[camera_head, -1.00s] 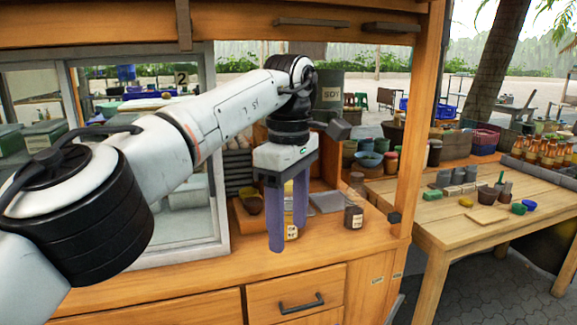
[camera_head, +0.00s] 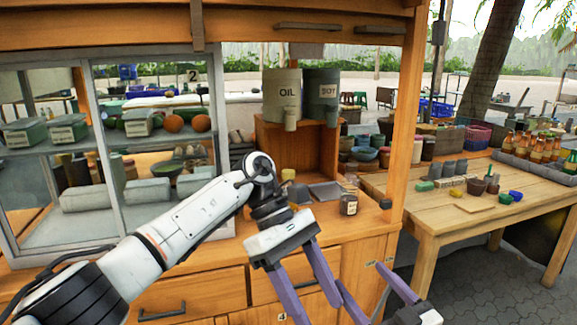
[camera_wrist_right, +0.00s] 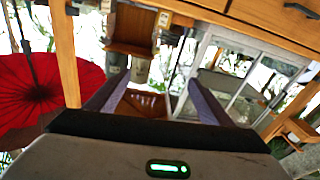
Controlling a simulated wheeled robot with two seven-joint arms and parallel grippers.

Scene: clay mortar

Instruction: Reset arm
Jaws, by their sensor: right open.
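My left arm comes in from the left over the wooden cart. My left gripper (camera_head: 317,308) hangs in front of the cart's drawers, its two purple fingers apart and pointing down to the right. Nothing shows between them. My right gripper (camera_head: 361,275) shows only partly at the bottom right, its fingers apart and pointing up towards the cart. In the right wrist view the right gripper (camera_wrist_right: 155,85) has its purple fingers wide apart and empty, and the scene looks upside down.
A glass cabinet (camera_head: 98,155) stands on the left of the counter. OIL (camera_head: 284,90) and SOY (camera_head: 321,92) canisters sit on a wooden shelf. A wooden table (camera_head: 440,215) with bowls and bottles is to the right.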

